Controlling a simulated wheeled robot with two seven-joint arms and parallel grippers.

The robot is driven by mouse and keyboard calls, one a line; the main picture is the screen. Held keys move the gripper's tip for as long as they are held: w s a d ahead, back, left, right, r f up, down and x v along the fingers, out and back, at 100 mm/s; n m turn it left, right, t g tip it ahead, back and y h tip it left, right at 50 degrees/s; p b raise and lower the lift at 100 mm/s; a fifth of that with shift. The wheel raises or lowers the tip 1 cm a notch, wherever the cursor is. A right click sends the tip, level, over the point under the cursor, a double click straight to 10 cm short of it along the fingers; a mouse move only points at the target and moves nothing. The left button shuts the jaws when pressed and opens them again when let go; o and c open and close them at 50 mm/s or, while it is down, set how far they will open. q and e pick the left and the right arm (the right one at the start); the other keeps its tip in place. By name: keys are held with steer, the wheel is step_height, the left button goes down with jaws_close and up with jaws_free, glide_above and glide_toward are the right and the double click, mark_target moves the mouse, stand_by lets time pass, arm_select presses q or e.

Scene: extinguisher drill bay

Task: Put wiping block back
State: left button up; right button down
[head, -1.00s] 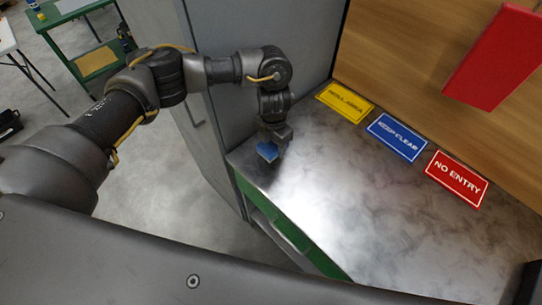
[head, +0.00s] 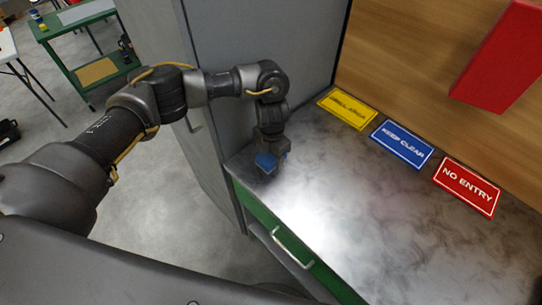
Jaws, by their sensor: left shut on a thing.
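The wiping block (head: 266,161) is a small blue piece at the near left corner of the metal-topped bench (head: 330,215). My left gripper (head: 272,153) points down over that corner and is shut on the block. The gripper hides part of the block, and I cannot tell whether the block touches the bench top. My right gripper is not in the head view.
Yellow (head: 347,108), blue (head: 401,143) and red NO ENTRY (head: 467,186) signs lie along the bench's back. A grey cabinet (head: 250,50) stands close to the left. A red box (head: 497,55) hangs on the wooden wall. The bench's middle is clear.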

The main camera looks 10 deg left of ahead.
arm_select(q)
steer(key=shift+f, duration=0.25)
steer(key=o, duration=1)
steer(key=shift+c, duration=0.2)
steer(key=shift+r, duration=0.15)
step_height(320, 180, up, 12)
steer(key=p, duration=1)
